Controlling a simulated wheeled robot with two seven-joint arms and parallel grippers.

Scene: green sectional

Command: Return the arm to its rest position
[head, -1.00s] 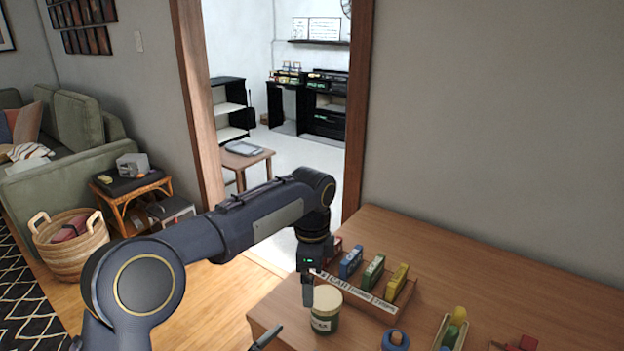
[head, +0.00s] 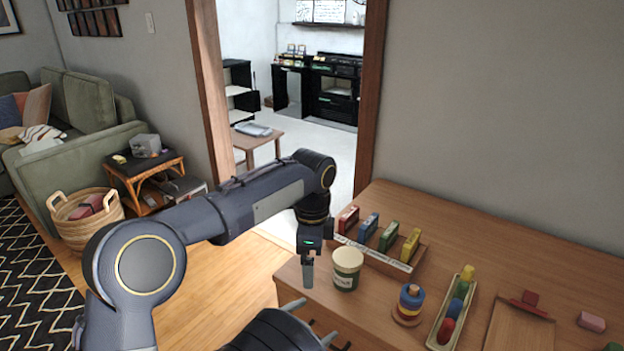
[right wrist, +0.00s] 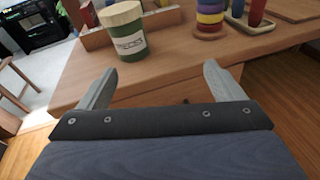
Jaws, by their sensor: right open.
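My left arm reaches in from the left in the head view. Its gripper (head: 308,270) points down beside a green cup with a cream lid (head: 347,268), apart from it. Only one finger shape shows, so its opening is unclear. My right gripper (head: 311,321) is at the bottom of the head view, by the table's near edge, with two fingers spread. In the right wrist view the right gripper (right wrist: 160,82) is open and empty. The cup (right wrist: 125,32) stands upright on the table beyond its fingertips.
The wooden table (head: 500,245) holds a rack of coloured blocks (head: 400,264), a ring stacker (head: 409,305), a tray of coloured pieces (head: 441,325) and a wooden board (head: 516,330). A wicker basket (head: 88,220) and side table (head: 142,180) stand left. Floor shows between.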

